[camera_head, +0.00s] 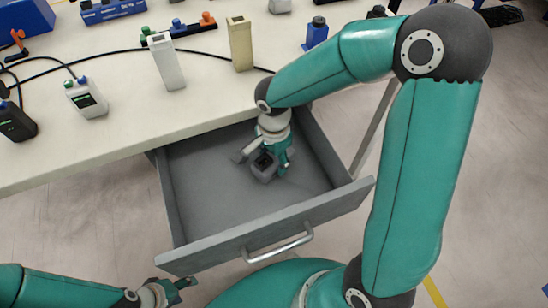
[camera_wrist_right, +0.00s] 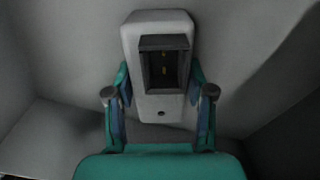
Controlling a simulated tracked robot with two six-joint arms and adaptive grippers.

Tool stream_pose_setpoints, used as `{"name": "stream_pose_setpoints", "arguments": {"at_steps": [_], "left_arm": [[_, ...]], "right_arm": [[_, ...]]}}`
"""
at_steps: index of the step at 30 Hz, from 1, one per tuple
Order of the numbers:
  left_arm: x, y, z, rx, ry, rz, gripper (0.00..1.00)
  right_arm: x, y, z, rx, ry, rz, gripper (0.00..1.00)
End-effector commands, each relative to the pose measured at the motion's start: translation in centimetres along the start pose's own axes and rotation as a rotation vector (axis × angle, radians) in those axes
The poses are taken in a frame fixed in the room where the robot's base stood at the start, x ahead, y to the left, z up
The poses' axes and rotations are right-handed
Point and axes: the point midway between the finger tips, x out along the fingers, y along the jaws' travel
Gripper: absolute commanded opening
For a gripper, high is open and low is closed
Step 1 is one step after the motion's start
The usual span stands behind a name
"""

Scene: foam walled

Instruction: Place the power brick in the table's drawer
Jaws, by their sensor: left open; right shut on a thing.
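The table's drawer (camera_head: 228,195) is pulled open, its grey inside facing up. My right gripper (camera_head: 268,157) reaches down into it and is shut on the power brick (camera_head: 264,168), a small grey block with a dark recess. In the right wrist view the power brick (camera_wrist_right: 160,25) is pale grey, with a dark socket between the fingers of my right gripper (camera_wrist_right: 160,92). I cannot tell whether the brick touches the drawer floor. My left gripper (camera_head: 172,289) is open and empty at the lower left, in front of the drawer.
The pale tabletop (camera_head: 120,140) above the drawer holds a white box (camera_head: 166,62), a beige box (camera_head: 241,43), a white device with a screen (camera_head: 86,98), a black device (camera_head: 16,121) and cables. The drawer's front carries a metal handle (camera_head: 280,247). The drawer's left part is clear.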

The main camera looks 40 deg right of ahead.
Motion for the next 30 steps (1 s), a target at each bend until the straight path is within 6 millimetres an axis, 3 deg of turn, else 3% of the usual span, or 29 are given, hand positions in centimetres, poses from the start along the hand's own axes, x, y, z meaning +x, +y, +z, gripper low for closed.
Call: {"name": "stream_pose_setpoints", "arguments": {"at_steps": [1, 2, 6, 19, 23, 30], "left_arm": [[0.3, -0.1, 0.0, 0.000, 0.000, 0.000, 0.59], [0.2, -0.1, 0.0, 0.000, 0.000, 0.000, 0.59], [0.1, -0.1, 0.0, 0.000, 0.000, 0.000, 0.59], [-0.3, 0.1, 0.0, 0.000, 0.000, 0.000, 0.59], [-0.7, 0.2, 0.0, 0.000, 0.000, 0.000, 0.59], [-1.6, 0.6, 0.0, 0.000, 0.000, 0.000, 0.59]], "right_arm": [[0.3, 0.0, 0.0, 0.000, 0.000, -0.001, 0.09], [0.1, 0.0, 0.0, 0.000, 0.000, -0.001, 0.58], [0.1, 0.0, 0.0, 0.000, 0.000, 0.000, 0.79], [-0.5, 0.0, 0.0, 0.000, 0.001, -0.002, 0.79], [-2.3, -0.1, 0.0, 0.000, 0.002, -0.004, 0.79], [-7.2, -0.1, 0.0, 0.001, 0.002, -0.006, 0.79]]}}
